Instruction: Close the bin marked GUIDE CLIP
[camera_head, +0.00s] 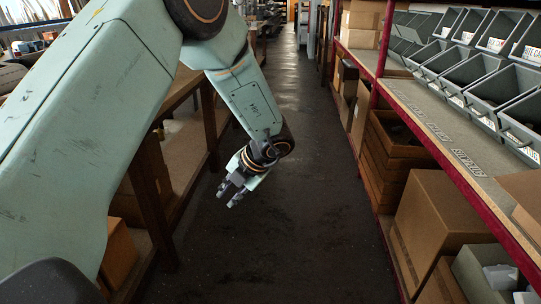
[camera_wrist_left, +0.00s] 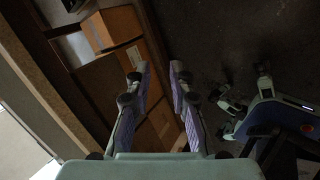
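Grey open-topped bins (camera_head: 468,72) stand in rows on the red-framed shelf at the right of the head view. They carry white labels, but the lettering is too small or cut off to read, so I cannot tell which one is marked GUIDE CLIP. Some bins are cut by the right edge. My left gripper (camera_head: 228,199) hangs over the aisle, pointing down, well to the left of the bins. In the left wrist view its two fingers (camera_wrist_left: 161,68) stand apart with nothing between them. My right gripper is in neither view.
A red shelf edge (camera_head: 432,143) runs along the right, with cardboard boxes (camera_head: 435,215) and a wooden crate (camera_head: 393,140) below. A wooden bench (camera_head: 183,95) lines the left, partly behind my arm. The dark aisle floor (camera_head: 310,130) is clear.

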